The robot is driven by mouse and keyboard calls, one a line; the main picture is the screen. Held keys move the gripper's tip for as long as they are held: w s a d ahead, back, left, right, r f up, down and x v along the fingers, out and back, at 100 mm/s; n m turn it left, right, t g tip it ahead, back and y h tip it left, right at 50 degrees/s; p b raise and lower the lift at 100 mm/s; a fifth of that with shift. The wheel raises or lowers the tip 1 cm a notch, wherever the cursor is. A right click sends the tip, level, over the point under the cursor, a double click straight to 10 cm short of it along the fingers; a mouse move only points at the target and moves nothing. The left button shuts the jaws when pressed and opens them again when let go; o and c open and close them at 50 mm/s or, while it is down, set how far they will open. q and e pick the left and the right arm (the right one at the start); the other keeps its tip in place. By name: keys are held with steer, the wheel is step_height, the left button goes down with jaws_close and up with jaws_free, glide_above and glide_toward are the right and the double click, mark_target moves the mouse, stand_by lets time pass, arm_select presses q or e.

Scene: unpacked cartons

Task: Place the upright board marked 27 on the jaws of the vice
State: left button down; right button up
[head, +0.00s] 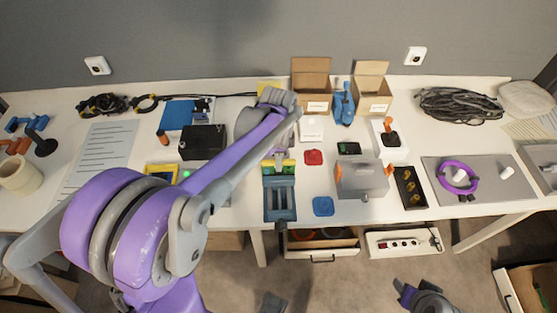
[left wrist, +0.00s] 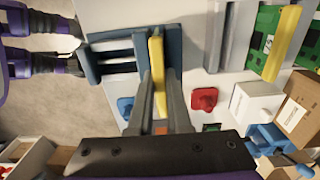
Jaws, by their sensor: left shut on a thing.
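The blue vice (head: 281,203) stands on the table near its front edge, below my left gripper (head: 279,154). In the left wrist view the vice (left wrist: 100,62) is left of the fingers. My left gripper (left wrist: 158,84) is shut on a green board with a yellow edge (head: 291,166), seen edge-on in the wrist view (left wrist: 158,60). The board is upright at the far, jaw end of the vice. I cannot tell whether it touches the jaws, and its number is not readable. My right gripper (head: 404,290) is low at the bottom right, away from the table.
A red pad (head: 313,157), a blue pad (head: 323,206) and a grey box (head: 361,178) are right of the vice. Other green boards (left wrist: 266,42) stand farther back. A black box (head: 202,142) is to the left. An open drawer (head: 321,246) is below the table.

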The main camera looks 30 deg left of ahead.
arm_select(q)
steer(key=c, duration=0.9)
jaws_free()
steer(key=shift+f, duration=0.1)
steer(key=shift+o, duration=0.2)
steer(key=shift+r, duration=0.35)
step_height(320, 180, up, 11)
steer(key=p, duration=0.1)
steer(key=s+d+f+n+t, duration=0.2)
steer(key=s+d+f+n, duration=0.1)
steer(key=s, duration=0.5)
steer(key=s+d+f+n+t, duration=0.3)
steer(key=s+f+n, duration=0.3)
steer(key=s+n, duration=0.2)
steer(key=shift+s+d+f+n, duration=0.15)
steer(key=shift+d+n, duration=0.15)
steer(key=shift+d, duration=0.1)
